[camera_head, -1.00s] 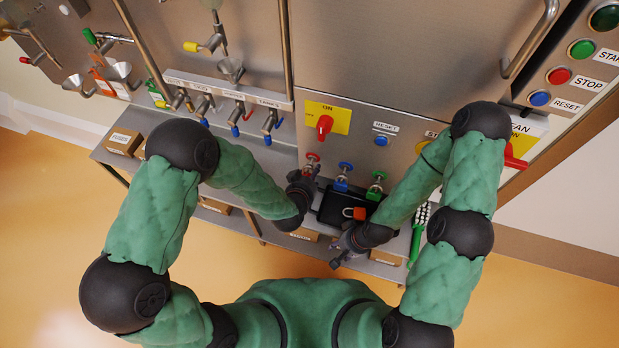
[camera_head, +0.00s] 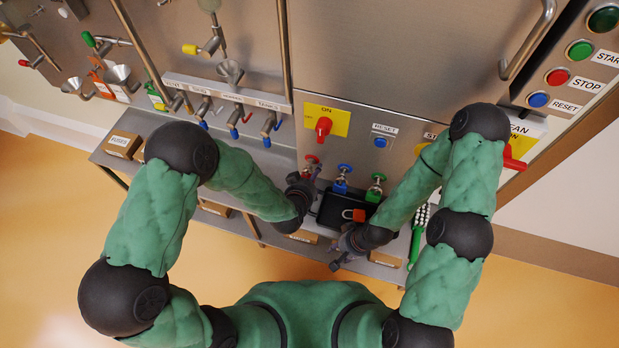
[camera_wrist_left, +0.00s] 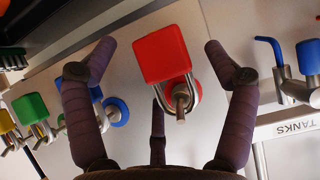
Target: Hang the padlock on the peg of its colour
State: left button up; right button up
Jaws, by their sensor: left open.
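A red padlock (camera_wrist_left: 162,55) with a steel shackle shows in the left wrist view. Its shackle appears to be around a metal peg (camera_wrist_left: 181,97) on the steel panel. My left gripper (camera_wrist_left: 158,55) is open, with a finger on each side of the padlock and a gap to both. In the head view my left gripper (camera_head: 301,190) covers most of this spot; a red piece (camera_head: 311,160) shows just above it. An orange-red padlock (camera_head: 354,215) lies on a black tray (camera_head: 330,208). My right gripper (camera_head: 343,248) is below the tray, apart from that padlock, and looks open.
Blue (camera_head: 341,171) and green (camera_head: 376,179) fittings stand right of the red one. A row of valves is to the left. A green-handled brush (camera_head: 416,240) lies right of the tray. Cardboard boxes (camera_head: 122,145) sit at the shelf's left.

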pick_arm(q)
jog(key=v, duration=1.2)
jog(key=shift+a, duration=0.1)
